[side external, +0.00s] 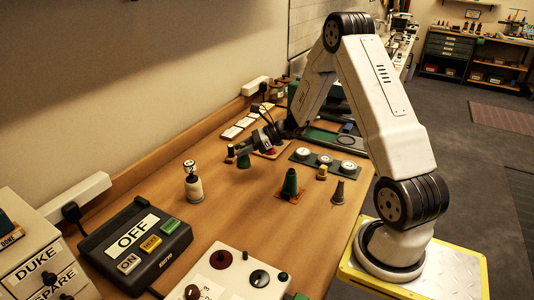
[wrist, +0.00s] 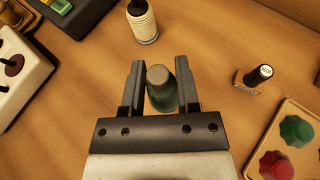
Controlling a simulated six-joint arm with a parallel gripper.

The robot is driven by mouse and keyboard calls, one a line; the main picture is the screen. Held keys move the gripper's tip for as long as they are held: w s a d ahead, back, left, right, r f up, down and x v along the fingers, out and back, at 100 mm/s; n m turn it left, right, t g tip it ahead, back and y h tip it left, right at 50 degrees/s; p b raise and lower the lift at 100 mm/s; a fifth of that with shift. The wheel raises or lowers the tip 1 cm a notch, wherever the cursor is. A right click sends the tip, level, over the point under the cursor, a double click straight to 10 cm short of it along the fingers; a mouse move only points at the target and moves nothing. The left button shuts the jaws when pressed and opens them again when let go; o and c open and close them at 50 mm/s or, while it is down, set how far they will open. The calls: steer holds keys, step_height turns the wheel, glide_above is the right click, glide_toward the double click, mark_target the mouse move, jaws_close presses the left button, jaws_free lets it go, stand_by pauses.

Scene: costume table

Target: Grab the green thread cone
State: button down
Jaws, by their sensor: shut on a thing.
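The green thread cone (wrist: 161,94) has a blunt grey-tan top and sits between the two fingers of my gripper (wrist: 160,82) in the wrist view. The fingers are shut on its sides. In the side view my gripper (side external: 254,148) is over the far middle of the table, and the small dark green cone (side external: 243,161) shows just below it, partly hidden. I cannot tell whether its base touches the table.
A tray with green and red knobs (wrist: 277,164) is close on the right. An OFF box (side external: 134,245), white knob panel (side external: 237,276) and grey cone (side external: 338,191) are nearer the camera.

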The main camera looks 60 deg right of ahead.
steer(key=s+a+r, duration=0.3)
steer(key=s+r, duration=0.2)
steer(key=s, duration=0.5)
steer(key=shift+r, duration=0.35)
steer(key=shift+a, duration=0.1)
steer(key=shift+a, duration=0.1)
